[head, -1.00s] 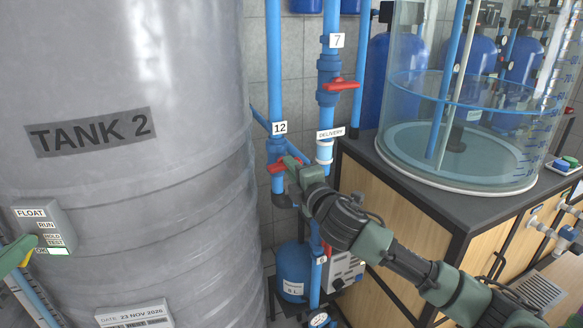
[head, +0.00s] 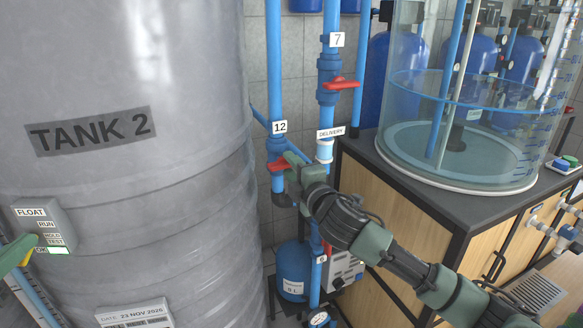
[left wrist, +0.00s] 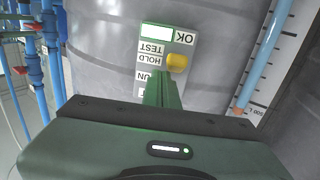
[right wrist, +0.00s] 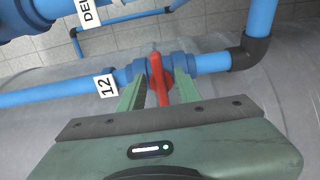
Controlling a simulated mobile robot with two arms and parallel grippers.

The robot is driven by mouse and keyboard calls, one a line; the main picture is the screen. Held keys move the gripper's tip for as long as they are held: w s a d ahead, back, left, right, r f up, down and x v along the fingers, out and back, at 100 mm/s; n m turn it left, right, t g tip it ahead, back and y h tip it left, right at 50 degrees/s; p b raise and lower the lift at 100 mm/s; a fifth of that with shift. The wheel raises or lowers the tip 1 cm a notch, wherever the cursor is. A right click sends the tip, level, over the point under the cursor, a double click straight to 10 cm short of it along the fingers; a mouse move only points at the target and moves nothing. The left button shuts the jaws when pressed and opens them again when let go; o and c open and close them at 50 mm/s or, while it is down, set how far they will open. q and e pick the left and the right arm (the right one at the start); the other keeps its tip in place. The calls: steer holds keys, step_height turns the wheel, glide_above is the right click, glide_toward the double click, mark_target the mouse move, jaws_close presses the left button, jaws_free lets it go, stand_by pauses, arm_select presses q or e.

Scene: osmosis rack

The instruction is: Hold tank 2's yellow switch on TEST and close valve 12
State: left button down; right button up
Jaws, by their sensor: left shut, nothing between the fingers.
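Tank 2's float box (head: 38,222) has RUN, HOLD and TEST labels and a lit OK lamp. Its yellow switch knob (left wrist: 176,62) appears beside HOLD and TEST in the left wrist view; its exact setting is unclear. My left gripper (left wrist: 165,82) is shut and empty, its tips at the knob; it shows at the left edge of the head view (head: 14,258). Valve 12's red handle (right wrist: 160,82) lies across its blue pipe. My right gripper (right wrist: 160,92) is open around the handle, one finger on each side, with visible gaps.
Valve 7's red handle (head: 341,84) is on the neighbouring pipe, above the DELIVERY label (head: 331,133). The grey tank (head: 125,200) stands close on the left. A bench (head: 445,185) with a clear water vessel (head: 455,165) stands on the right.

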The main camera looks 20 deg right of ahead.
steer(key=s, duration=1.2)
steer(key=shift+r, duration=0.15)
step_height(320, 180, up, 8)
steer(key=p, duration=0.8)
steer(key=shift+f, duration=0.2)
